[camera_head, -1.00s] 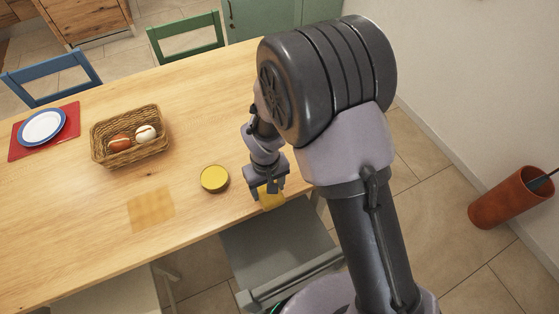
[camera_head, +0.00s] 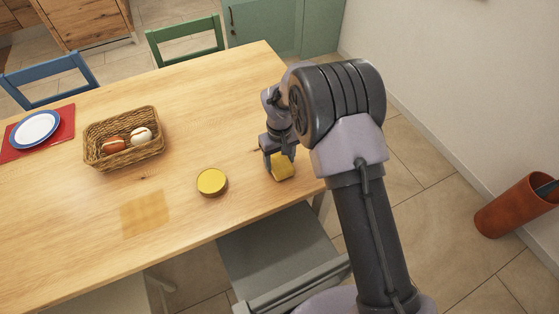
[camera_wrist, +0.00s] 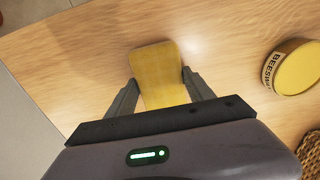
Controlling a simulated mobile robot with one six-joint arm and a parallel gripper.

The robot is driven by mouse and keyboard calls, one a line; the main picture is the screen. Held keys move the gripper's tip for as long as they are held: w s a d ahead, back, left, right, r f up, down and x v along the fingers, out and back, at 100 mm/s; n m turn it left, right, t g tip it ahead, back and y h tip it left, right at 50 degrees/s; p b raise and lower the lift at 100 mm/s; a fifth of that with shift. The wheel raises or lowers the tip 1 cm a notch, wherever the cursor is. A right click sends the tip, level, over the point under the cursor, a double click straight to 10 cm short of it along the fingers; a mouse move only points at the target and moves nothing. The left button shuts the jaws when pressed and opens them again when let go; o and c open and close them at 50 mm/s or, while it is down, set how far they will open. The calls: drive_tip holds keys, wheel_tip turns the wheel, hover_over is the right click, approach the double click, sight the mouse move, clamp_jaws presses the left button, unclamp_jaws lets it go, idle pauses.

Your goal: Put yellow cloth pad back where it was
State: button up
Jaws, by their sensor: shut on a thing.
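The yellow cloth pad (camera_head: 283,168) is held between the fingers of my gripper (camera_head: 277,156), near the right end of the wooden table. In the wrist view the pad (camera_wrist: 158,70) sticks out beyond the two fingertips of my gripper (camera_wrist: 160,85). I cannot tell whether the pad touches the table. A faint yellowish square patch (camera_head: 145,214) lies on the tabletop at the front left. A round yellow-topped tin (camera_head: 212,182) stands between that patch and my gripper; its side lettering shows in the wrist view (camera_wrist: 296,66).
A wicker basket (camera_head: 124,158) with a brown and a white item stands left of the tin. A white plate with blue rim (camera_head: 36,129) sits on a red mat (camera_head: 67,125) at the far left. A grey chair (camera_head: 280,250) is against the table's front edge. Tabletop behind the tin is clear.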

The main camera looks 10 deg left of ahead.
drive_tip(key=shift+f, duration=0.2)
drive_tip(key=o, duration=1.2)
drive_tip(key=shift+r, duration=0.15)
wheel_tip(320, 180, up, 11)
drive_tip(key=p, duration=0.5)
wheel_tip(320, 180, up, 11)
drive_tip(key=m+t, duration=0.1)
drive_tip(key=m, duration=0.1)
hover_over(280, 162)
drive_tip(key=d, duration=0.4)
drive_tip(key=s+d+r+m+t+y, duration=0.2)
drive_tip(key=s+d+r+m, duration=0.2)
drive_tip(key=s+d+r, duration=0.7)
drive_tip(key=s+d+r+m+t, duration=0.1)
drive_tip(key=s+d+m, duration=0.1)
drive_tip(key=s, duration=0.2)
drive_tip(key=s+d+r+m+t, duration=0.1)
drive_tip(key=s+m, duration=0.1)
drive_tip(key=s, duration=0.3)
drive_tip(key=s+d+r+m, duration=0.1)
drive_tip(key=s+d, duration=0.1)
drive_tip(key=s, duration=0.3)
drive_tip(key=shift+s+d+r+m+t, duration=0.2)
drive_tip(key=shift+d+m+t, duration=0.1)
drive_tip(key=shift+m+t, duration=0.1)
